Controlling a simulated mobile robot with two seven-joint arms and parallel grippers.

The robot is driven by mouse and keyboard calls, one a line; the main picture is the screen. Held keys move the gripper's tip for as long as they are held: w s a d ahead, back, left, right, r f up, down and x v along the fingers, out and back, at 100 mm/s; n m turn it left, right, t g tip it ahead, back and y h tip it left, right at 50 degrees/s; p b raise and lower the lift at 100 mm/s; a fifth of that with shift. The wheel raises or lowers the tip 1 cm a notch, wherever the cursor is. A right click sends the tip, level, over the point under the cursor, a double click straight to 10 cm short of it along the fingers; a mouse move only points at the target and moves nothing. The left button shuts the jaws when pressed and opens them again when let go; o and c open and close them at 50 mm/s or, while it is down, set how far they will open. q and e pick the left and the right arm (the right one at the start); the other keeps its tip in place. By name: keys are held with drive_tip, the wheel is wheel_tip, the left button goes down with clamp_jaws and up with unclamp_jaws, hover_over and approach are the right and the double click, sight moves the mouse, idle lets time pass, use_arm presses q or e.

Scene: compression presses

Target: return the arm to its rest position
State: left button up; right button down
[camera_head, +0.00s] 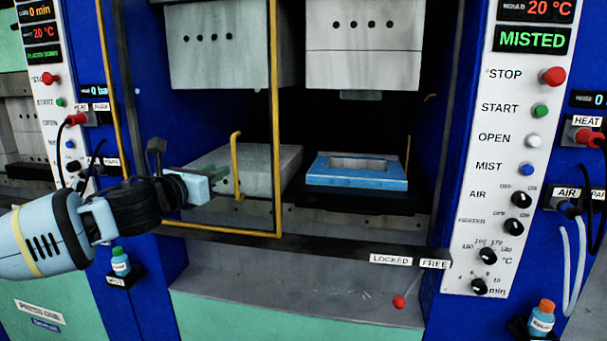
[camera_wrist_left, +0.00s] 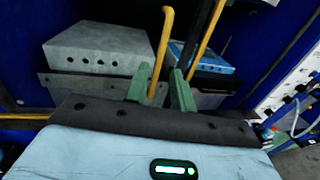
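My left arm (camera_head: 110,215) comes in from the left in the head view. Its gripper (camera_head: 222,185) is in front of the press, beside a yellow upright handle (camera_head: 236,160). In the left wrist view the two green fingers of this gripper (camera_wrist_left: 160,82) stand apart. The yellow handle (camera_wrist_left: 164,35) shows between them in that view; I cannot tell if they touch it. My right arm and right gripper are in neither view.
A yellow-edged guard frame (camera_head: 276,120) crosses the press opening. Inside are a grey block (camera_head: 240,170) and a blue-rimmed mould (camera_head: 365,183) under raised grey blocks. A control panel (camera_head: 509,150) reads MISTED. Small bottles stand at lower left (camera_head: 120,265) and lower right (camera_head: 541,321).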

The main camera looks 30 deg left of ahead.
use_arm(q)
drive_tip(key=w+d+f+n+g+h, duration=0.1)
drive_tip(key=d+f+n+h, duration=0.15)
drive_tip(key=d+f, duration=0.5)
drive_tip(key=w+d+f+n+g+h, duration=0.1)
drive_tip(key=d+f+n+g+h, duration=0.2)
drive_tip(key=f, duration=0.8)
drive_tip(key=s+d+f+n, duration=0.3)
drive_tip(key=d+f+n, duration=0.15)
drive_tip(key=f, duration=0.35)
drive_tip(key=s+d+f+n, duration=0.3)
drive_tip(key=d+f, duration=0.2)
drive_tip(key=f, duration=0.3)
drive_tip(key=s+d+f+n+g+y, duration=0.1)
drive_tip(key=s+d+f+n+g, duration=0.1)
drive_tip(key=s+f+n, duration=0.8)
drive_tip(key=s+d+f+n+g+y, duration=0.1)
drive_tip(key=s+d+f+n, duration=0.3)
drive_tip(key=s+f+n, duration=0.6)
drive_tip(key=s+f+g, duration=0.1)
drive_tip(key=s, duration=0.5)
drive_tip(key=shift+s+d+f+g, duration=0.2)
drive_tip(key=shift+d+f+g, duration=0.1)
drive_tip(key=shift+d, duration=0.1)
drive_tip(key=shift+s+a, duration=0.1)
